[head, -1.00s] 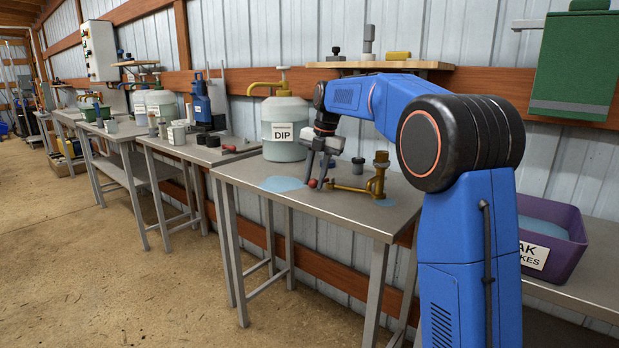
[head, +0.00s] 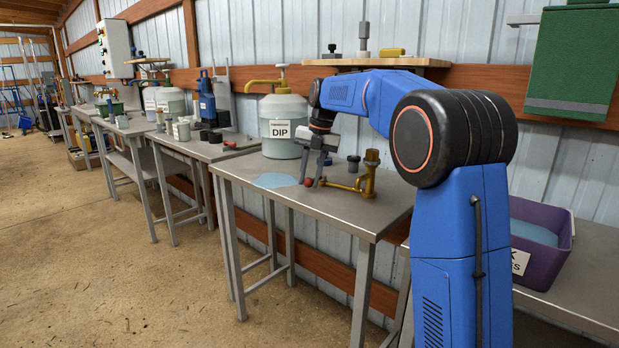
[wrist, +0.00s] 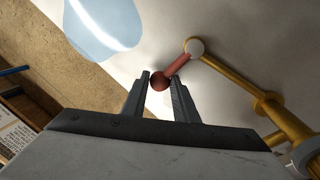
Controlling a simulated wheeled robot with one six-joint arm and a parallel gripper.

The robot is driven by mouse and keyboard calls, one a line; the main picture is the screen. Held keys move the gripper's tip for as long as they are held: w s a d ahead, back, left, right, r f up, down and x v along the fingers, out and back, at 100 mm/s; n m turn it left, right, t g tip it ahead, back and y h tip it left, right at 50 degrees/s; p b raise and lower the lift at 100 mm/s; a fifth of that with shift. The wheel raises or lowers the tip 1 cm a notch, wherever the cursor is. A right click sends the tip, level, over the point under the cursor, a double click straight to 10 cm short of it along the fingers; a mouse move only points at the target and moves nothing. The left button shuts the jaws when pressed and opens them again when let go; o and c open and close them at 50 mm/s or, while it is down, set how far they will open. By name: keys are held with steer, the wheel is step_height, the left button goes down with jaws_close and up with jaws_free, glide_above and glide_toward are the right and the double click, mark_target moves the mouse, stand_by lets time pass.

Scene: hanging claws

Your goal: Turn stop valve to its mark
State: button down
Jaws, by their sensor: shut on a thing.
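The stop valve is a brass upright (head: 368,178) with a thin brass pipe (head: 343,186) along the grey bench. Its red lever ends in a dark red ball knob (head: 309,182) at the pipe's left end. In the wrist view the red lever (wrist: 178,65) runs from a pale round pivot (wrist: 194,47) down-left to the knob (wrist: 160,82). My gripper (head: 313,178) points down at the knob. In the wrist view my gripper (wrist: 160,84) has a finger on either side of the knob and is shut on it. I cannot make out a mark.
A light blue puddle (head: 273,181) lies on the bench left of the knob. A white DIP container (head: 284,112) stands behind it. A small dark cylinder (head: 353,164) stands behind the pipe. A purple bin (head: 542,240) is on the right. The bench front is clear.

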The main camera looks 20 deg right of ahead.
steer(key=shift+w+d+r, duration=0.1)
steer(key=c, duration=1.4)
jaws_free()
steer(key=shift+c, duration=0.2)
steer(key=s+d+r, duration=0.1)
steer(key=d+r, duration=0.2)
steer(key=r, duration=1.4)
steer(key=shift+s, duration=0.25)
